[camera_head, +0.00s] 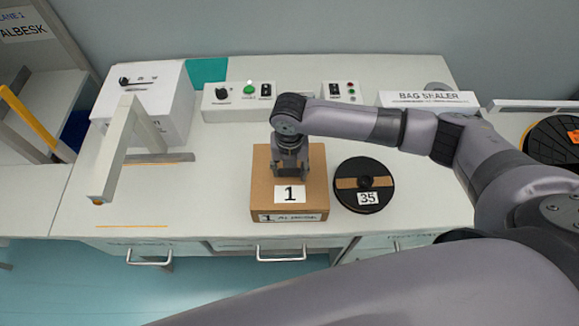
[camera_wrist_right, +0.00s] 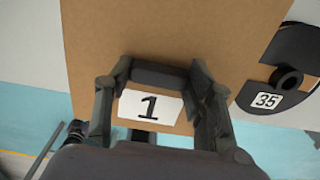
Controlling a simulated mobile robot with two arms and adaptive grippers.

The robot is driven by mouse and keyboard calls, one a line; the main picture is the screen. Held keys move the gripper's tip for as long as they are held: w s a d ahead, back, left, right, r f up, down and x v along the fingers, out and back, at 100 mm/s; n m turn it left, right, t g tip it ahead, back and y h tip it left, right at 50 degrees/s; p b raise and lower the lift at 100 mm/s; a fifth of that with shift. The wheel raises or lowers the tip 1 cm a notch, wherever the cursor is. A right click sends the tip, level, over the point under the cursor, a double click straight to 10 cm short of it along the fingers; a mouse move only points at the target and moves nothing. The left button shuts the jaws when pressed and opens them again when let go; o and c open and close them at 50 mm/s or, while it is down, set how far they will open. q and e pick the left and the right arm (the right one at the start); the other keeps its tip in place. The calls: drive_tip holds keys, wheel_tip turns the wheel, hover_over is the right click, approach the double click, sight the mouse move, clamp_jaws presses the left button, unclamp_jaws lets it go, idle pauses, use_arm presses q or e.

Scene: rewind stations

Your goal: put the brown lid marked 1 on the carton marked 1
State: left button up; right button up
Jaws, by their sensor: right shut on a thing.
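The brown lid marked 1 (camera_head: 264,180) lies over the top of the carton marked 1 (camera_head: 292,217), whose labelled front shows below the lid's edge. The two look lined up; I cannot tell whether a small gap is left between them. My right gripper (camera_head: 290,170) points down at the middle of the lid, shut on it. In the right wrist view the lid (camera_wrist_right: 160,30) fills the middle, and a dark bar, seemingly its grip, spans the fingers near the "1" label. My left gripper is not in view.
A black reel marked 35 (camera_head: 364,186) lies close to the right of the carton. A white machine with a raised arm (camera_head: 118,148) stands to the left. Control boxes (camera_head: 240,101) and a bag sealer sign (camera_head: 428,98) line the back. The bench's front edge is just before the carton.

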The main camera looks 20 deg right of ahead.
sight(290, 170)
drive_tip(key=shift+f+b, duration=0.3)
drive_tip(key=shift+f, duration=0.3)
drive_tip(key=o, duration=1.2)
drive_tip(key=shift+o, duration=0.2)
drive_tip(key=shift+r, duration=0.15)
wheel_tip(290, 170, up, 12)
